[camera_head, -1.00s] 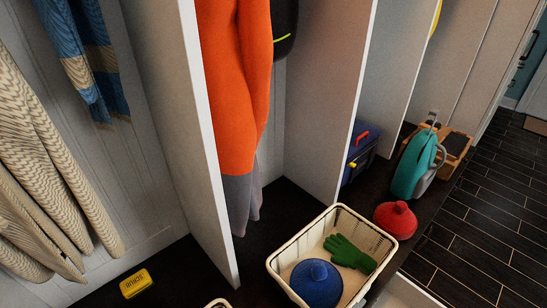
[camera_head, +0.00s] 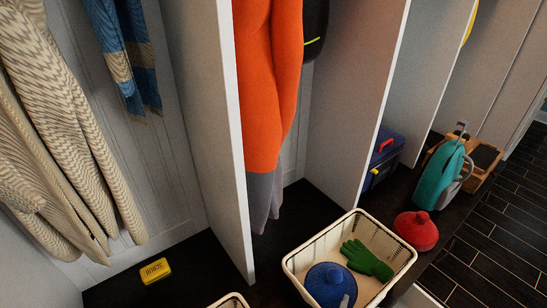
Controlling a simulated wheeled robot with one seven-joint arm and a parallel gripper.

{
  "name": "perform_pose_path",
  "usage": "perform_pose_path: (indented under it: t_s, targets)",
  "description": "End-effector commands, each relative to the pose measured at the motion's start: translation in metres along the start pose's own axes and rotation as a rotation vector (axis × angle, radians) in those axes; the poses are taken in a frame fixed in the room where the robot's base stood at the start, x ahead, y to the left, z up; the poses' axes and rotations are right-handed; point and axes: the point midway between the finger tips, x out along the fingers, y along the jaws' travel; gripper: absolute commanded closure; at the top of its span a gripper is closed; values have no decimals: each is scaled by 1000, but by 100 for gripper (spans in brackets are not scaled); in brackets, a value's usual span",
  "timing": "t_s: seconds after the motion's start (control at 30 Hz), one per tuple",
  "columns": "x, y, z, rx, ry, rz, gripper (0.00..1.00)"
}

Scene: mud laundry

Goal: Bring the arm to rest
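No part of my arm or my gripper shows in the head view, so its pose and whether it is open or shut cannot be seen. The view looks down along a dark bench with open cubbies. A cream basket (camera_head: 296,268) stands at the lower middle and holds a blue domed item (camera_head: 328,284) and a green glove (camera_head: 367,260). A yellow box (camera_head: 155,271) lies on the bench in the left cubby.
White dividers (camera_head: 225,130) separate the cubbies. A red domed item (camera_head: 416,231), a teal jug (camera_head: 438,178), a blue toolbox (camera_head: 383,157) and a wooden caddy (camera_head: 484,166) stand to the right. An orange garment (camera_head: 265,85) hangs mid-view. Dark tiled floor (camera_head: 483,248) is clear at right.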

Motion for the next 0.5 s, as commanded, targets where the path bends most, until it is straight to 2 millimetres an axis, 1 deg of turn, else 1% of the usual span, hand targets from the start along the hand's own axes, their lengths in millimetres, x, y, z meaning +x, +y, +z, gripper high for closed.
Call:
perform_pose_path:
  t_s: [0.13, 0.23, 0.37, 0.4, 0.5]
  targets:
    - [-38, -18, -1, -37, 40, -176, 43]
    - [-73, -20, -6, -56, 92, -276, 43]
    - [-118, -10, -17, -67, 171, -359, 43]
    - [-132, -5, -20, -71, 194, -376, 43]
    - [-164, 12, -32, -77, 250, -404, 43]
